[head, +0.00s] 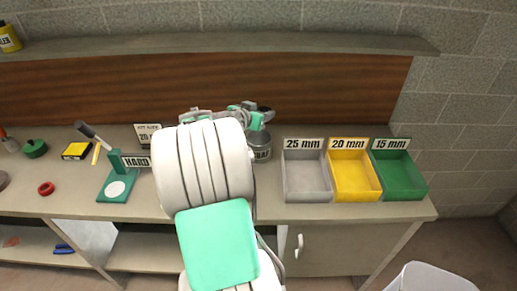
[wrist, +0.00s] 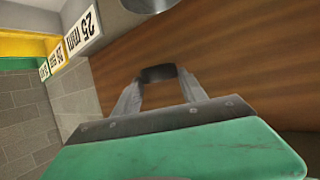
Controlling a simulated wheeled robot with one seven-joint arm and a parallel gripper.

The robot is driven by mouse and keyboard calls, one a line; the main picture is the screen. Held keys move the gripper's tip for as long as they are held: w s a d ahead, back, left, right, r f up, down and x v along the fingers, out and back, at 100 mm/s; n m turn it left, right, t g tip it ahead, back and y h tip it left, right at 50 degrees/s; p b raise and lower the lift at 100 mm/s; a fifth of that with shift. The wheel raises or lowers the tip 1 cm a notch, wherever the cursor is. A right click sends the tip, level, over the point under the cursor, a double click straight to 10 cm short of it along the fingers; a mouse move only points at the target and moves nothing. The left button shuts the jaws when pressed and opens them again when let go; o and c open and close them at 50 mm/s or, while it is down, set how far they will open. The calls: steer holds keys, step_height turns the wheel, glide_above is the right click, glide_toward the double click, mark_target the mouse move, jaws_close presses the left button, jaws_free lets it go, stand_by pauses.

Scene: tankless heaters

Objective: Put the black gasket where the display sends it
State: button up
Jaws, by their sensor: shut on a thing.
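My gripper (wrist: 158,76) is shut on the black gasket (wrist: 158,73), which spans its fingertips in the wrist view. In the head view my arm hides most of the gripper, above the back of the bench. The display (head: 148,129) stands behind my arm; its lower line starts with "20" and the rest is cut off. Three open trays stand at the right: grey "25 mm" (head: 307,195), yellow "20 mm" (head: 355,193) and green "15 mm" (head: 402,190). They look empty.
A green stand (head: 118,188) with a "HARD" sign is left of my arm. A red ring (head: 46,188), a yellow box (head: 77,150) and a green round item (head: 35,148) lie further left. A grey can (head: 260,147) stands left of the trays. A shelf (head: 220,43) runs above.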

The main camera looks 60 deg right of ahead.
step_height(320, 180, down, 5)
steer(key=shift+f+b, duration=0.1)
steer(key=shift+b, duration=0.55)
steer(key=o, duration=1.6)
steer(key=b+v, duration=0.1)
steer(key=v, duration=0.7)
steer(key=shift+b, duration=0.3)
